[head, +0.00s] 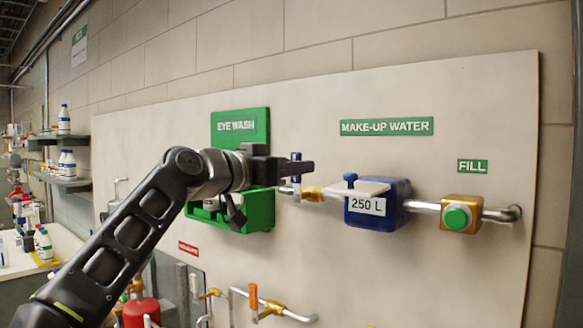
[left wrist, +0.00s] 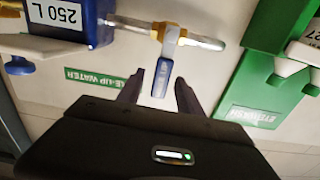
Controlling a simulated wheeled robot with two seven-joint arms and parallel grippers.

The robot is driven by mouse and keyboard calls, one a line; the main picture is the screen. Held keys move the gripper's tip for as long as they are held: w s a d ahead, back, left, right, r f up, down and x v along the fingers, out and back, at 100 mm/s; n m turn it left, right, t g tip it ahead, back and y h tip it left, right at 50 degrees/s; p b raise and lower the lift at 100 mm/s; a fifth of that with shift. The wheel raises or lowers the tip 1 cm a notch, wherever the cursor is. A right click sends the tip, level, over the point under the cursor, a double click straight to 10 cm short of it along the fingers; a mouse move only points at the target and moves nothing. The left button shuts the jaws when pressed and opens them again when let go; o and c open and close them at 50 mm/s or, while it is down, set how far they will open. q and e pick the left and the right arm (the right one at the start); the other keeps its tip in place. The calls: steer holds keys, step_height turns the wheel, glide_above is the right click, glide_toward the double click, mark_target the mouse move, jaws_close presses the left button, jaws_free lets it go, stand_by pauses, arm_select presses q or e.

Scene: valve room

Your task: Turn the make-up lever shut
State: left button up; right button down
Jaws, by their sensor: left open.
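The make-up lever (head: 296,183) is a blue handle on a brass valve (head: 313,193), left of the blue 250 L box (head: 376,203) on the make-up water pipe. It points upward, across the roughly level pipe. My left gripper (head: 308,167) is at the handle and partly covers it in the head view. In the left wrist view, which is upside down, the blue lever (left wrist: 162,78) lies between the fingers of my open left gripper (left wrist: 158,84). A gap shows on both sides of the handle. My right gripper is out of view.
The green eyewash station (head: 258,212) juts out just left of the lever, behind my arm. A brass block with a green FILL button (head: 457,217) is at the right. Lower down, an orange-handled valve (head: 253,298) sits on another pipe.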

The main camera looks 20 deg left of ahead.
arm_select(q)
steer(key=b+v, duration=0.3)
steer(key=v, duration=0.5)
stand_by(0.5)
